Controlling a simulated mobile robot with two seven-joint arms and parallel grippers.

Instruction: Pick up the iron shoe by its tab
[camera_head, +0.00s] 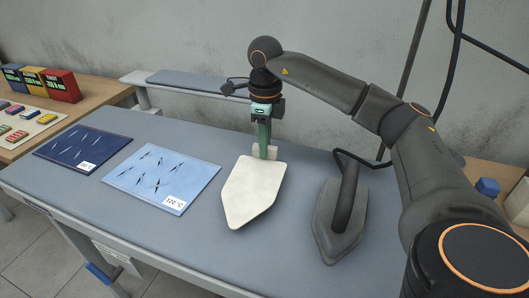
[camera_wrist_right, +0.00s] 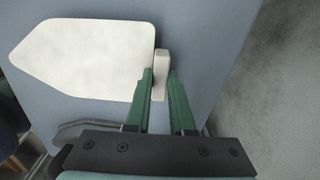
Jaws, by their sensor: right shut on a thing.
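The iron shoe (camera_head: 253,190) is a flat cream plate with a pointed front end. It lies on the grey-blue table in the head view, point toward the front edge. Its small upright tab (camera_head: 257,152) is at the back end. My right gripper (camera_head: 265,152) comes down from above and is shut on the tab. In the right wrist view the shoe (camera_wrist_right: 85,55) lies to the left, and the tab (camera_wrist_right: 161,68) sits between the green fingers of my right gripper (camera_wrist_right: 163,85). I cannot tell whether the shoe is clear of the table. My left gripper is not in view.
A dark iron (camera_head: 340,215) with a cable stands to the right of the shoe. A light blue mat (camera_head: 195,172) and a dark blue mat (camera_head: 80,140) lie to the left. A raised grey board (camera_head: 205,84) runs behind. The table (camera_head: 215,140) is clear between the mats and shoe.

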